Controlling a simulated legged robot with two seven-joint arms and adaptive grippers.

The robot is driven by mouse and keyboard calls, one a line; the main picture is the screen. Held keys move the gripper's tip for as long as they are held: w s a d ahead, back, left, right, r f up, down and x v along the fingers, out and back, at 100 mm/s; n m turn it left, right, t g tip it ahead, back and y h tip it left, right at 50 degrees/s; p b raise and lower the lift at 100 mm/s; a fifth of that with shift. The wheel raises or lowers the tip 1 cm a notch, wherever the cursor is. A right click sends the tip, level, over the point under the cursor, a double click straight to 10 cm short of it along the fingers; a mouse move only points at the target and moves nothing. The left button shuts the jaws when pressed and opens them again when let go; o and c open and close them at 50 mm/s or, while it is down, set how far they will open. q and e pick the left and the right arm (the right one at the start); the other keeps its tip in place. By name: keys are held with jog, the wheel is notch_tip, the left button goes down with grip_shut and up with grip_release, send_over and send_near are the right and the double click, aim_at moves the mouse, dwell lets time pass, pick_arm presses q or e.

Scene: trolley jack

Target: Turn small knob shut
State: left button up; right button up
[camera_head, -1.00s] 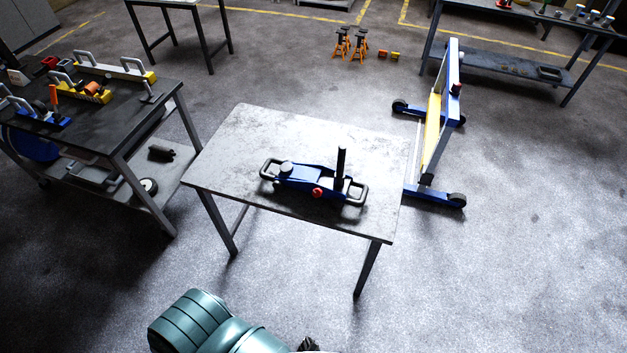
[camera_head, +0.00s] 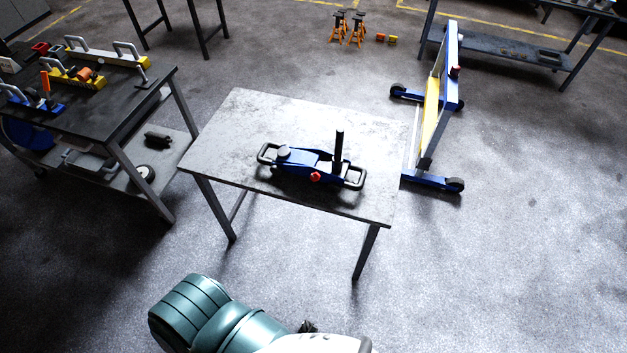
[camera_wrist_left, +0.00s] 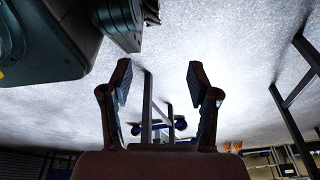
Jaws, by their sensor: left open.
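A blue trolley jack (camera_head: 303,161) with a grey handle at each end stands on a grey metal table in the head view. A small red knob (camera_head: 315,177) sits on its near side. A black post (camera_head: 339,150) rises upright from its right part. In the left wrist view my left gripper (camera_wrist_left: 159,84) is open and empty, its two fingers spread apart with floor and table legs beyond. The jack is not clearly visible there. In the head view my arm shows at the bottom, in front of the table and apart from it. My right gripper is not seen.
The table (camera_head: 225,140) has clear room left of the jack. A dark workbench (camera_head: 120,100) with tools stands at left. A blue and yellow wheeled frame (camera_head: 433,100) stands close to the table's right side. Orange stands (camera_head: 348,30) are behind.

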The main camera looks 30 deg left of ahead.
pick_arm(q)
jog(key=w+r+n+t+b, duration=0.15)
jog(key=w+r+t, duration=0.35)
jog(key=w, duration=1)
jog(key=n+t+y+b, duration=0.35)
jog(key=t+b, duration=0.25)
jog(key=t, duration=0.4)
send_near(313, 180)
jog(key=shift+m, duration=0.4)
jog(key=w, duration=0.3)
jog(key=w+a, duration=0.1)
jog(key=w, duration=0.5)
jog(key=shift+a, duration=0.25)
jog(key=shift+w, duration=0.4)
jog(key=c, duration=1.2)
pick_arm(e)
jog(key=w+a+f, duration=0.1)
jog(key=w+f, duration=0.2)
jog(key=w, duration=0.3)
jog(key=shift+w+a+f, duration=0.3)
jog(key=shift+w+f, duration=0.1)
